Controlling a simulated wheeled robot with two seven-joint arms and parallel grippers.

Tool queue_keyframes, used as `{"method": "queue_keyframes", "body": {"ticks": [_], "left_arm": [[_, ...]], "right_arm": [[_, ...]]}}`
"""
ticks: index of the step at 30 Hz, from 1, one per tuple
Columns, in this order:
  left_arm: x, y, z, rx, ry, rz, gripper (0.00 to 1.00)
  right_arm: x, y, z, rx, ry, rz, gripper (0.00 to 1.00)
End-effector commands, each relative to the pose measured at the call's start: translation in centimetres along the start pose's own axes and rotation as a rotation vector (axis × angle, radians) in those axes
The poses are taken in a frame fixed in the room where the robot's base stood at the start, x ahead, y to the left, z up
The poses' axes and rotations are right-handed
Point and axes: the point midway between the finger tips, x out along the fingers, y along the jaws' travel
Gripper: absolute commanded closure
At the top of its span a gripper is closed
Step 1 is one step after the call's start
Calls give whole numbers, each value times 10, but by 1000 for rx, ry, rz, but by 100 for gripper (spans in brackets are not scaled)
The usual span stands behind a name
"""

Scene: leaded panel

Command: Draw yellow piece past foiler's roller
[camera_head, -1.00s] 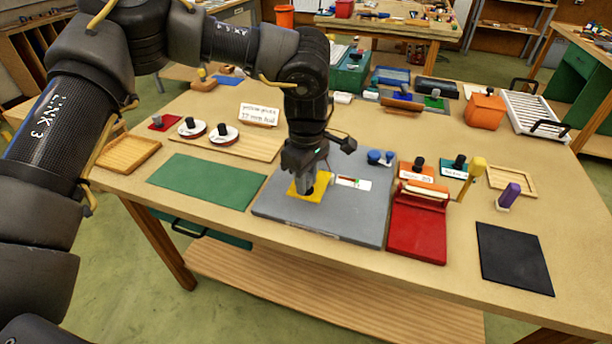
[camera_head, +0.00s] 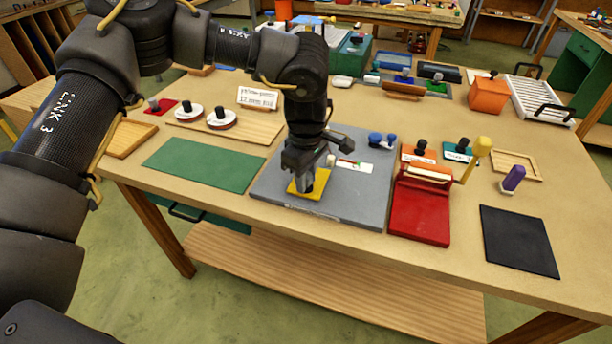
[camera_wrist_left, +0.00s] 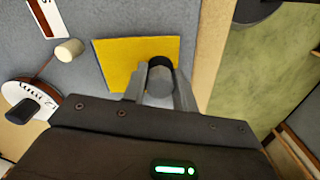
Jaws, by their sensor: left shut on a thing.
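The yellow piece (camera_head: 322,184) is a flat square with a dark-topped grey knob, near the front edge of the grey board (camera_head: 275,190). My left gripper (camera_head: 304,186) points down over it, shut on the knob. In the left wrist view, the fingers (camera_wrist_left: 159,88) flank the knob above the yellow sheet (camera_wrist_left: 115,62). I cannot tell whether the piece touches the board. The foiler (camera_head: 419,213) has a red bed, a pale roller (camera_head: 428,173) at its back and a yellow-knobbed handle (camera_head: 483,146). It stands right of the board. My right gripper is out of view.
Orange (camera_head: 419,155) and teal (camera_head: 460,152) blocks stand behind the foiler. A green mat (camera_head: 205,165) lies left, a black mat (camera_head: 519,240) right.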

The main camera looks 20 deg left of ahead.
Motion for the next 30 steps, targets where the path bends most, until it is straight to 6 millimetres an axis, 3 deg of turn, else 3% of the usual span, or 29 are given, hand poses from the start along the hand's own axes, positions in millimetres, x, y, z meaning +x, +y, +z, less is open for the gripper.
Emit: {"method": "queue_keyframes", "body": {"ticks": [30], "left_arm": [[4, 0, 0, 0, 0, 1, 92]], "right_arm": [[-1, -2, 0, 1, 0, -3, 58]]}}
